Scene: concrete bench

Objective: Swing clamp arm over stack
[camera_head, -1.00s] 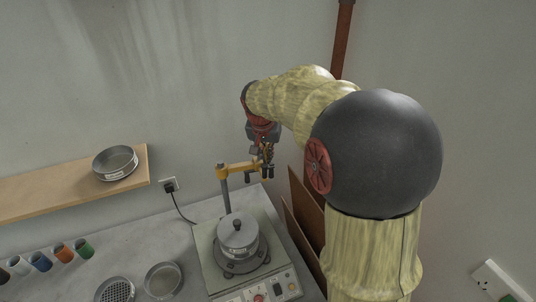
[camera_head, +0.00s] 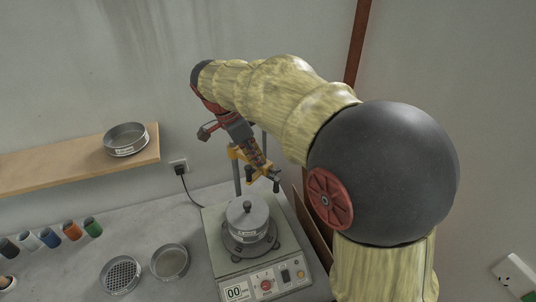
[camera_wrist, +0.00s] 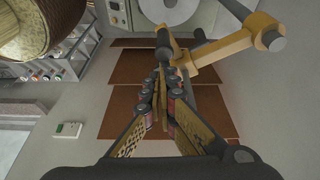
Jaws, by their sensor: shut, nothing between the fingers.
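The sieve stack (camera_head: 247,218) with its knobbed lid stands on the shaker machine (camera_head: 222,250); it shows partly at the top of the wrist view (camera_wrist: 170,8). The yellow clamp arm (camera_head: 236,153) sits on a grey post (camera_head: 237,178) behind the stack, above lid height. In the wrist view the clamp arm (camera_wrist: 225,45) runs from upper right down toward my fingertips, with dark grey ends. My gripper (camera_head: 262,170) is shut and empty, beside the clamp arm. In the wrist view its fingertips (camera_wrist: 164,70) are close to the arm's near end; I cannot tell whether they touch.
A wooden shelf (camera_head: 75,176) at the left holds a sieve (camera_head: 125,140). Two more sieves (camera_head: 121,275) (camera_head: 169,262) and several coloured cups (camera_head: 72,231) are on the bench (camera_head: 150,222). Brown boards (camera_head: 313,228) stand right of the shaker, near my arm.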

